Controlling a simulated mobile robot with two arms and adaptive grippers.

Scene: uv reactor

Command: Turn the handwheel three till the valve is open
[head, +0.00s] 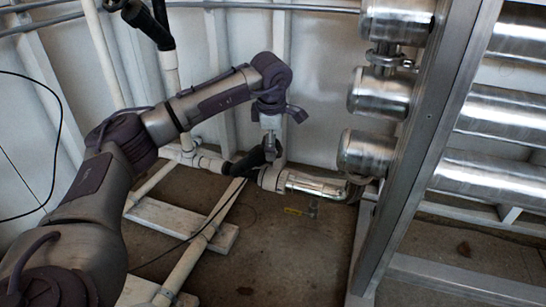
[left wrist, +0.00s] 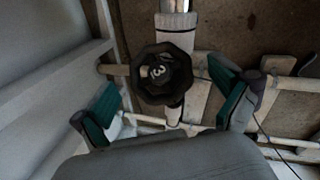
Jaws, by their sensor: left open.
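The black handwheel three (left wrist: 163,76) shows face-on in the left wrist view, with a white 3 on its hub. It sits on a white pipe. In the head view the handwheel (head: 244,163) is a dark shape low beside the wall, partly hidden by my gripper. My left gripper (head: 271,150) points down right at the wheel. Whether a finger touches the rim cannot be told. My right gripper is not in view.
A shiny metal pipe (head: 315,184) runs right from the valve. Steel cylinders (head: 366,153) and a metal frame post (head: 425,130) stand to the right. White pipes (head: 196,246) and a thin black cable lie low at left. Bare floor (head: 285,255) is open in front.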

